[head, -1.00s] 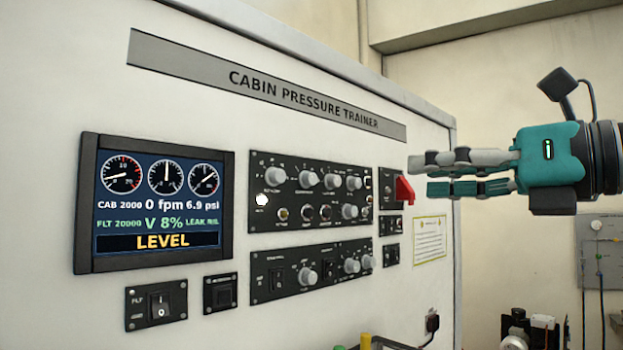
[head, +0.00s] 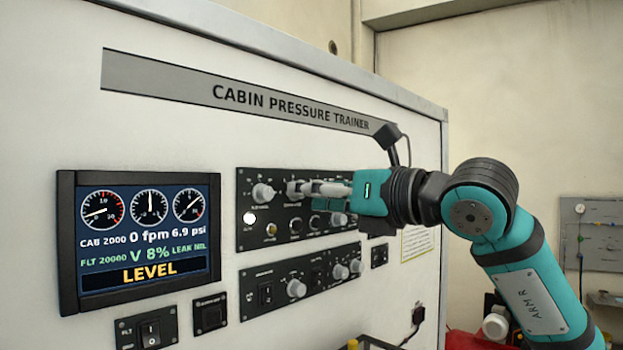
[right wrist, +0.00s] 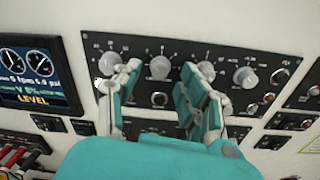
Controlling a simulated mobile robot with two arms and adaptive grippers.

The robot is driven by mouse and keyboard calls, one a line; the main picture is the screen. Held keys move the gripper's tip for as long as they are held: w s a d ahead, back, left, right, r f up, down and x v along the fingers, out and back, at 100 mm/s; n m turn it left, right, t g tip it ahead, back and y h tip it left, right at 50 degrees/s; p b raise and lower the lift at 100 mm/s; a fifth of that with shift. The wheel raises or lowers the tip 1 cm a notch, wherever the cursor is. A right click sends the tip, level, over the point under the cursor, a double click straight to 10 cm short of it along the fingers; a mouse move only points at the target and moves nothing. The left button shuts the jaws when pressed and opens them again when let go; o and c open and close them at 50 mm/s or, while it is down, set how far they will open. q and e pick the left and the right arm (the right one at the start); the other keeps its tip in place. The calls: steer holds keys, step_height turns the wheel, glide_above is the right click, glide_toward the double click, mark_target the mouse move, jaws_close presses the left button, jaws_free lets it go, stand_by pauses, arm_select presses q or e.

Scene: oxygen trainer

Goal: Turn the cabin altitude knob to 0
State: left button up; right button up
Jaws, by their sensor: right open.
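The cabin pressure trainer has an upper black knob panel (head: 246,232) with a row of grey knobs. Its small labels are too small to read, so I cannot tell which is the cabin altitude knob. My right gripper (head: 318,194) reaches in from the right, in front of this panel. In the right wrist view the open right gripper (right wrist: 160,88) has its fingers apart, with the second knob from the left (right wrist: 160,67) showing between them; contact cannot be told. The leftmost knob (head: 262,193) is clear of the fingers. The display (head: 140,235) reads CAB 2000, FLT 20000, LEVEL. My left gripper is not in view.
A lower knob panel (head: 262,312) sits just below the upper one. A FLT switch (head: 150,332) and a small square switch (head: 210,314) are under the display. My right arm covers the panel's right part. Free air lies left, in front of the display.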

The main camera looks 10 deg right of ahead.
steer(key=shift+w+a, duration=0.25)
steer(key=shift+w, duration=0.1)
steer(key=shift+c, duration=0.3)
jaws_close()
steer(key=shift+n+b, duration=1.75)
steer(key=shift+n, duration=2.65)
